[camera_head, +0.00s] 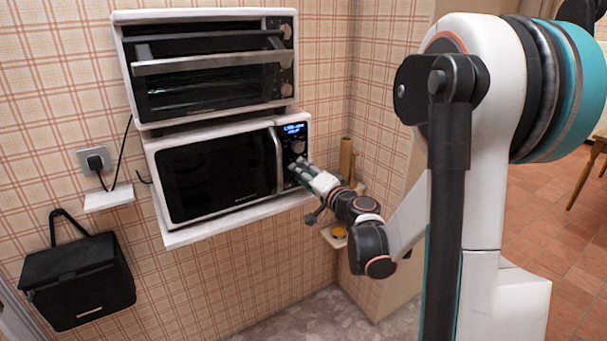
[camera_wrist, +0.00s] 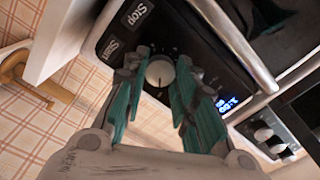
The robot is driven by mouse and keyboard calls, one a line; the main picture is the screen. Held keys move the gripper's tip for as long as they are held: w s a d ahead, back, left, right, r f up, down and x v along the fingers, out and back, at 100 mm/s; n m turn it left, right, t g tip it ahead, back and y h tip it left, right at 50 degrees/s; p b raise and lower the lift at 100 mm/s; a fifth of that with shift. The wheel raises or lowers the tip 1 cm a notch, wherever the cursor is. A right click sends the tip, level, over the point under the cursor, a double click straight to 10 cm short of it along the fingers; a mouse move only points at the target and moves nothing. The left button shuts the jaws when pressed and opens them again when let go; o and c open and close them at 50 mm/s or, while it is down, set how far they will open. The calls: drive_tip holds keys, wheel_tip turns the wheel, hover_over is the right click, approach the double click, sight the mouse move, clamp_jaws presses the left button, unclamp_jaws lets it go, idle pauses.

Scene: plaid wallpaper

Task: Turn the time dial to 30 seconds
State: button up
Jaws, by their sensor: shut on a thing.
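The time dial (camera_wrist: 160,71) is a pale round knob on the microwave's dark control panel, with small marks around it. In the wrist view my gripper (camera_wrist: 161,76) has its green-padded fingers on both sides of the dial, shut on it. In the head view my gripper (camera_head: 300,168) is at the lower right of the front of the white microwave (camera_head: 150,152). A lit blue display (camera_head: 293,129) is at the top of the panel; its text is too small to read. It also shows in the wrist view (camera_wrist: 227,105).
Stop (camera_wrist: 139,13) and Start (camera_wrist: 112,49) buttons lie beside the dial. The microwave's door handle (camera_wrist: 235,41) runs along the panel. A toaster oven (camera_head: 128,62) stands above. A brown upright object (camera_head: 346,158) is right of the microwave. A black box (camera_head: 80,280) hangs at left.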

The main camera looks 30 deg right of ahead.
drive_tip(key=shift+n, duration=1.9)
drive_tip(key=o, duration=1.1)
drive_tip(key=s, duration=1.2)
drive_tip(key=shift+d, duration=0.15)
